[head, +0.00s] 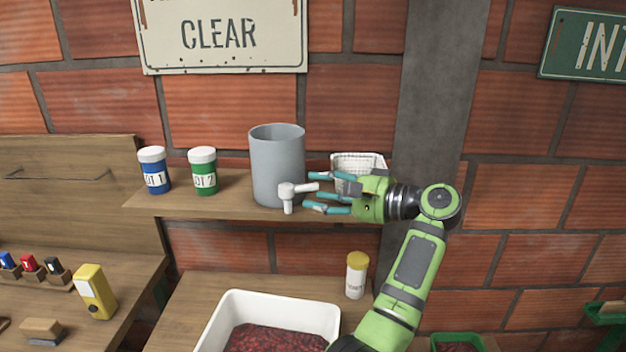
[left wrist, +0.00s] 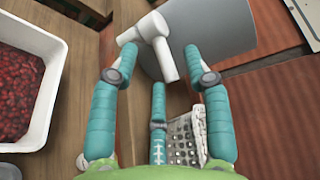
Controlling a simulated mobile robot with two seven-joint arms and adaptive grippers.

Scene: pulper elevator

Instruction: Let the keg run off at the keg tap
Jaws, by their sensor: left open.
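The keg (head: 277,160) is a grey cylinder standing on the wooden shelf. The white keg tap (head: 290,193) sticks out low on its front, with a lever pointing right and a spout pointing down. My left gripper (head: 325,192) is just right of the tap, its teal fingers spread and pointing at it. In the left wrist view the tap (left wrist: 155,42) and the keg (left wrist: 210,30) are beyond the fingertips, and the lever reaches between the open fingers (left wrist: 158,78). The gripper holds nothing. My right gripper is not in view.
A white wire basket (head: 357,160) is behind my gripper. Below are a white tub (head: 225,312) of red berries and a yellow-capped bottle (head: 356,277).

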